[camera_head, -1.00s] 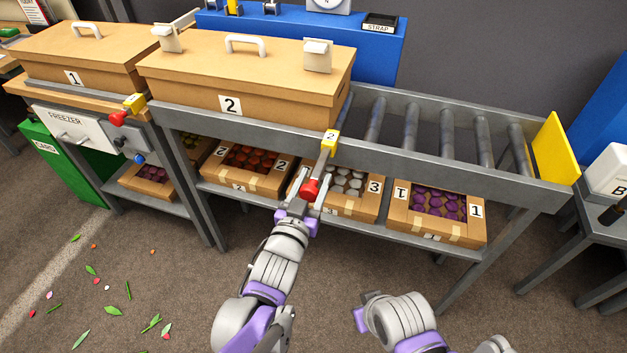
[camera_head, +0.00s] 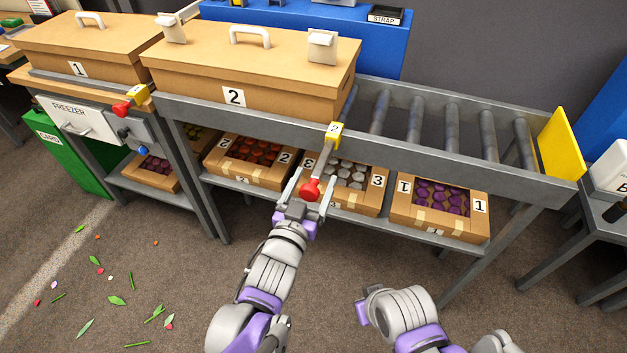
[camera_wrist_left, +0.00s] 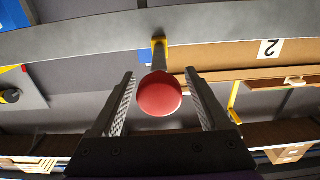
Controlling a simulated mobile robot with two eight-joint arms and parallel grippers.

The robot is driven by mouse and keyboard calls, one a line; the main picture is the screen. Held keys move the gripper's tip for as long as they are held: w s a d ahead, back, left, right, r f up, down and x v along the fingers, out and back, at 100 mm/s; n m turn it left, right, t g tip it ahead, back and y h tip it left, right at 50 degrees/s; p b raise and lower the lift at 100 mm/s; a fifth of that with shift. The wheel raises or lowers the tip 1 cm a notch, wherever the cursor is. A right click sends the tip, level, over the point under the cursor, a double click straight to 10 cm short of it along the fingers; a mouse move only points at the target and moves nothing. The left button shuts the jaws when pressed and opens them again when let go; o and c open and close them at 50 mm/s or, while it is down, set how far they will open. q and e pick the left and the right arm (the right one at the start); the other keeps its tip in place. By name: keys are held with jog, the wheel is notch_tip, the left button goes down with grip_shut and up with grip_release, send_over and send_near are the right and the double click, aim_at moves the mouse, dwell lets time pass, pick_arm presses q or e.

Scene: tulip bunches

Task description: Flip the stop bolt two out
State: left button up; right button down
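Stop bolt two has a yellow block (camera_head: 333,134) marked 2 on the grey front rail, beside the right end of box 2. Its grey lever slants down and outward to a red ball knob (camera_head: 309,189), also seen in the left wrist view (camera_wrist_left: 159,94). My left gripper (camera_head: 311,184) is open, its fingers on either side of the knob. In the left wrist view the fingers (camera_wrist_left: 160,88) stand apart with gaps on both sides of the ball. My right arm is folded at the lower right; its fingers do not show.
Box 2 (camera_head: 188,82) and box 1 (camera_head: 55,60) sit above the rail. Bare rollers (camera_head: 451,128) run right to a yellow end plate (camera_head: 562,145). Another red-knobbed bolt (camera_head: 121,110) is at left. Crates, including one of purple blooms (camera_head: 398,216), fill the lower shelf.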

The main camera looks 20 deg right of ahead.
pick_arm(q)
jog(key=v, duration=1)
jog(key=shift+s+a, duration=0.3)
